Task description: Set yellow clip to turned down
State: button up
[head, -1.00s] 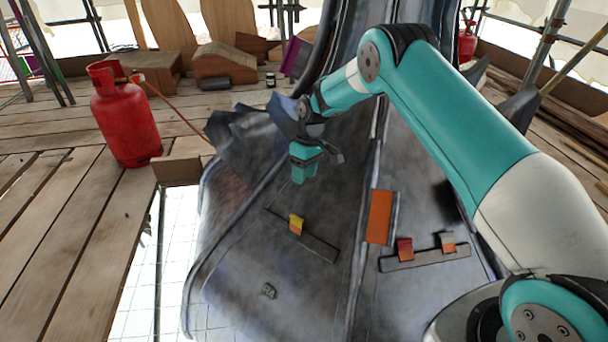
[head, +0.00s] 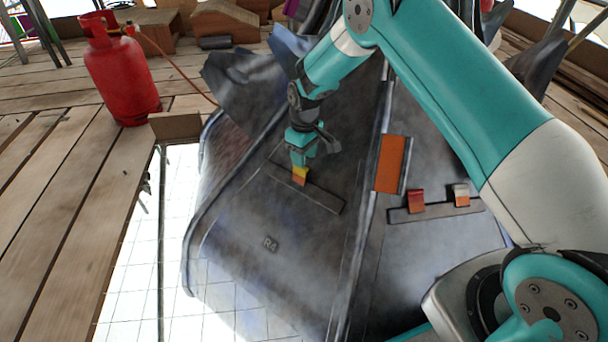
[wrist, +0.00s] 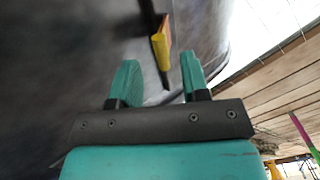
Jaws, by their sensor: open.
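The yellow clip (head: 300,174) sits on a dark strip (head: 322,195) on the left grey panel. Its upper part is yellow and its lower part is orange. My gripper (head: 303,160) is just above the clip in the head view and partly overlaps its top edge. In the wrist view the yellow clip (wrist: 160,52) lies ahead, between the lines of the two teal fingers. My gripper (wrist: 158,80) is open there, with nothing between its fingers. I cannot tell whether a finger touches the clip.
An orange plate (head: 390,163) stands on the ridge to the right. A red clip (head: 416,201) and a grey-topped clip (head: 460,194) sit on another strip (head: 435,211). An "R4" tag (head: 270,244) lies lower on the left panel. A red gas cylinder (head: 122,75) stands on planks.

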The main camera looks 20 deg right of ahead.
aim_at(300, 173)
notch_tip(300, 173, down, 6)
jog(key=shift+a+r+b, duration=0.1)
jog(key=shift+r+b, duration=0.15)
jog(key=shift+b, duration=0.55)
